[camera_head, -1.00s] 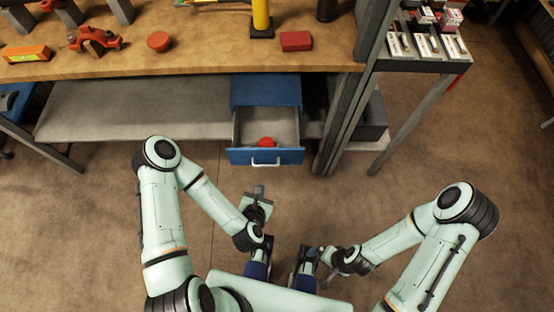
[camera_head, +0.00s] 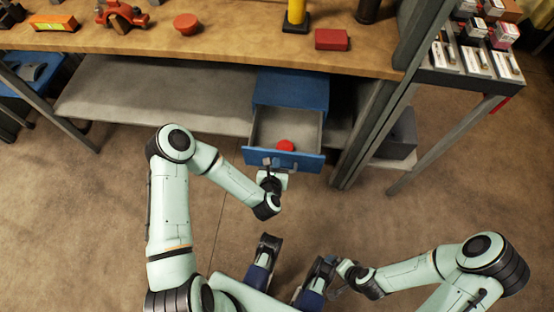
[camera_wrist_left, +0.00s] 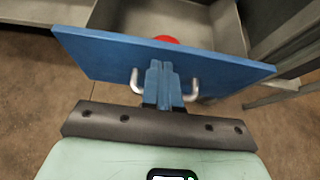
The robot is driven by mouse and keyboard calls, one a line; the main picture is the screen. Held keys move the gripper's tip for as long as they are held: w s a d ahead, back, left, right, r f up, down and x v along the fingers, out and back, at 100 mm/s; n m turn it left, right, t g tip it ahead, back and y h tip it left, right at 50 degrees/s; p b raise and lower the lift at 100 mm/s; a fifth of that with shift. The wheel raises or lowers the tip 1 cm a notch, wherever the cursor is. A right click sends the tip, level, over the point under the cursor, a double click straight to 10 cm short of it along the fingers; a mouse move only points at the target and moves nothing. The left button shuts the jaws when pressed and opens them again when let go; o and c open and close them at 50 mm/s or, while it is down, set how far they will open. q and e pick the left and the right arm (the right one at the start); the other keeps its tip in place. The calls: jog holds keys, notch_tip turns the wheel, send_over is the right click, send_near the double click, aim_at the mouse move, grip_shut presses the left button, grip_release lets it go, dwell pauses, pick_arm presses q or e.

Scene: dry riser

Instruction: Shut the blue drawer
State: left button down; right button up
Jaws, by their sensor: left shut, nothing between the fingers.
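The blue drawer (camera_head: 308,161) stands open below the workbench, pulled out of its blue cabinet (camera_head: 290,88). Its grey inside holds a round red object (camera_head: 285,146), which also shows partly in the left wrist view (camera_wrist_left: 166,39). My left gripper (camera_head: 269,163) is at the drawer's front panel. In the left wrist view its shut fingers (camera_wrist_left: 162,76) lie between the two ends of the silver handle (camera_wrist_left: 190,90), against or very near the blue front (camera_wrist_left: 225,72). The fingers hide the handle's middle. My right gripper (camera_head: 335,289) is low near my base, small and unclear, away from the drawer.
The wooden workbench (camera_head: 200,48) spans above, with a red box (camera_head: 332,39) and a round red piece (camera_head: 186,23) on it. A grey shelf (camera_head: 150,95) lies left of the cabinet. A bench post (camera_head: 375,130) stands close on the right. The floor in front is clear.

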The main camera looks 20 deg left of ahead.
pick_arm(q)
jog(key=shift+w+a, duration=0.25)
jog(key=shift+w, duration=0.6)
pick_arm(e)
jog(key=shift+w+d+f, duration=0.1)
jog(key=shift+w+f, duration=0.05)
jog(key=shift+w, duration=0.1)
pick_arm(q)
jog(key=shift+w, duration=0.1)
jog(key=shift+w+a, duration=0.15)
jog(key=shift+w, duration=0.15)
jog(key=w, duration=0.2)
jog(key=w+a+b, duration=0.1)
jog(key=w, duration=0.2)
jog(key=w+a, duration=0.1)
jog(key=w, duration=0.2)
jog(key=shift+a, duration=0.15)
jog(key=w+a+b, duration=0.2)
jog(key=w+a, duration=0.1)
jog(key=w, duration=0.7)
jog(key=shift+r+b, duration=0.2)
jog(key=shift+b, duration=0.2)
pick_arm(e)
jog(key=w+d+f+t+h, duration=0.1)
jog(key=w+d+f, duration=0.1)
jog(key=w+f, duration=0.2)
jog(key=shift+w+t, duration=0.3)
jog(key=shift+w, duration=0.9)
